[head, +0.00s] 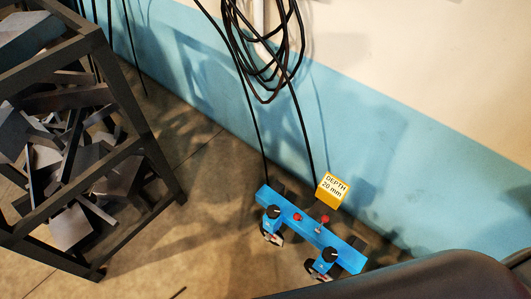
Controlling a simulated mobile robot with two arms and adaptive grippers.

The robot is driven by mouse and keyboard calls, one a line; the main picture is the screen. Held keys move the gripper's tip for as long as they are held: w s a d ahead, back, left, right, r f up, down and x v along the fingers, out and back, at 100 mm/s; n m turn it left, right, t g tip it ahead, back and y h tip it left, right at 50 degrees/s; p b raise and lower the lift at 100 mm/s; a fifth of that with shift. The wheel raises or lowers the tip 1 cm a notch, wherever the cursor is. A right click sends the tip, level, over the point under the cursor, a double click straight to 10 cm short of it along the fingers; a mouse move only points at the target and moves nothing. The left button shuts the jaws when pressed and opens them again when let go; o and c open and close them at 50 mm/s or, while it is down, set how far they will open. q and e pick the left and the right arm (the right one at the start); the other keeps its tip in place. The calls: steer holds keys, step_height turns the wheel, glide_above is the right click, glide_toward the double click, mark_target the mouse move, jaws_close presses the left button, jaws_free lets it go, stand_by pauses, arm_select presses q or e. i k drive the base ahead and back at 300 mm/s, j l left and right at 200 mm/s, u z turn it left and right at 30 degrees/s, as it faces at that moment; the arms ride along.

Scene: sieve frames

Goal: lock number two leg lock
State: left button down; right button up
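A blue bar-shaped device (311,232) lies at a slant on the brown floor near the wall, in the lower middle of the head view. Two black round knobs sit on its near side, one toward the left (273,212) and one toward the right (329,255). Each has a metal, clamp-like part just below it. Two small red parts (297,217) stand on the bar between the knobs. Any number marks on the knobs are too small to read, and I cannot tell whether either is locked. Neither of my grippers is in view.
A yellow block (332,190) reading "DEPTH 20 mm" is behind the bar. Black cables (262,50) hang down the wall (400,150) toward it. A dark metal frame (160,165) holding scrap plates stands at left. A large dark shape fills the lower right.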

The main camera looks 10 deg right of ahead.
mark_target(296, 217)
steer(key=k+l+z, duration=0.1)
steer(key=k, duration=0.3)
steer(key=k+l+z, duration=0.1)
steer(key=k, duration=0.3)
steer(key=l, duration=0.1)
